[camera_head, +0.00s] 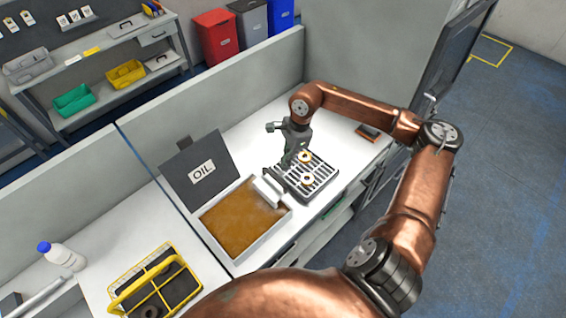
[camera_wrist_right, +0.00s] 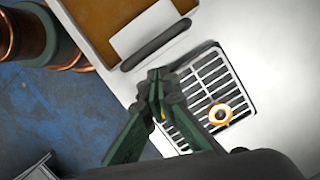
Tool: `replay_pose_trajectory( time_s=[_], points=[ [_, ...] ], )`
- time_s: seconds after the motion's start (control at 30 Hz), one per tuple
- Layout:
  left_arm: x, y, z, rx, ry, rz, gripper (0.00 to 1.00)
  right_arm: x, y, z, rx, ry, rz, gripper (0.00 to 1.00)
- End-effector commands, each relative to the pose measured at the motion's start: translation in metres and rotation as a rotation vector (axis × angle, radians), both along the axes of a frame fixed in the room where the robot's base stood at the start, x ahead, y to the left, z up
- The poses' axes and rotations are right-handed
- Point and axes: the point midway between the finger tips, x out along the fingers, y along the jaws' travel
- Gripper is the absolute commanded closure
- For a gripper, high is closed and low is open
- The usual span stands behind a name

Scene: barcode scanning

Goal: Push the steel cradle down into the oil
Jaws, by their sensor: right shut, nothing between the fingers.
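The oil bath is a white tray (camera_head: 263,243) filled with brown oil (camera_head: 238,217). A pale steel piece with a dark handle bar, seemingly the cradle (camera_head: 267,190), sits at the tray's right end. In the right wrist view the cradle's pale plate (camera_wrist_right: 145,28) lies against the oil, with the bar along its near edge. How deep it sits I cannot tell. My right gripper (camera_head: 287,163) is shut and empty, pointing down over the slotted rack's left edge. In the wrist view its fingertips (camera_wrist_right: 155,75) appear just short of the bar; contact is unclear. My left gripper is not in view.
A dark slotted rack (camera_head: 325,182) holds two gold rings (camera_head: 305,156). A raised dark lid (camera_head: 180,180) labelled OIL stands behind the bath. A yellow basket (camera_head: 180,252) and a white bottle (camera_head: 66,258) are at the left. A low partition runs behind.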

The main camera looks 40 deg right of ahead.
Motion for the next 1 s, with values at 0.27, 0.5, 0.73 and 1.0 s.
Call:
replay_pose_trajectory(
  time_s=[0.27, 0.5, 0.73, 1.0],
  points=[
    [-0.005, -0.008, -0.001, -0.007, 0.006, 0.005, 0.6, -0.004, -0.016, 0.054, -0.005, -0.008, -0.001, 1.0],
    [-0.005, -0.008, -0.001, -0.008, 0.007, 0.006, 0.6, -0.008, -0.026, 0.095, -0.005, -0.01, -0.001, 1.0],
    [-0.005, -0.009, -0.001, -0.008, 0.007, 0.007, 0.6, -0.01, -0.03, 0.11, -0.004, -0.011, 0.0, 1.0],
    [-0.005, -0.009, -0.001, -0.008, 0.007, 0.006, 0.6, -0.01, -0.03, 0.11, -0.004, -0.01, 0.0, 1.0]
  ],
)
